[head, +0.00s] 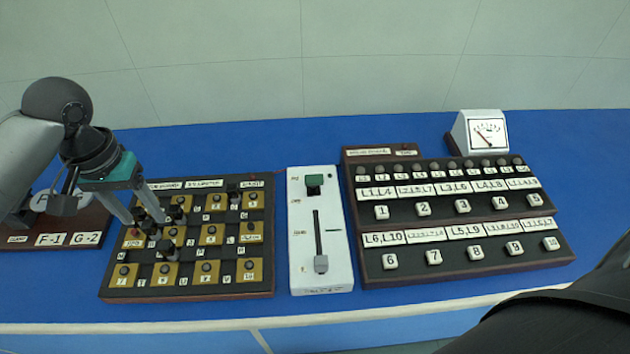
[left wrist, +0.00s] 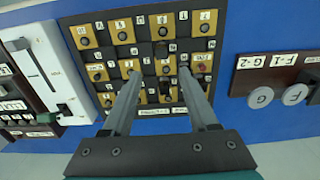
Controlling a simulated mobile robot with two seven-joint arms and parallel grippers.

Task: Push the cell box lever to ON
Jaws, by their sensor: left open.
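A white box (head: 340,269) stands upright in the picture at the middle of the blue bench, with a long slot, a grey handle (head: 321,264) at the near end and a dark green block (head: 314,181) at the far end. Its small labels are too blurred to read, so I cannot tell which end is ON. The box also shows at the left in the left wrist view (left wrist: 75,98). My left gripper (head: 147,219) is open, over the black and yellow panel left of the box, apart from the handle. Its spread fingers (left wrist: 159,73) show nothing between them held. My right gripper is out of view.
The black and yellow panel (head: 119,284) has several knobs and small dark plugs. A dark panel (head: 400,275) with numbered buttons lies right of the box, a dial meter (head: 481,132) behind it. A brown panel (head: 92,222) marked F-1 and G-2 lies left. Bare blue bench (head: 250,150) runs behind.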

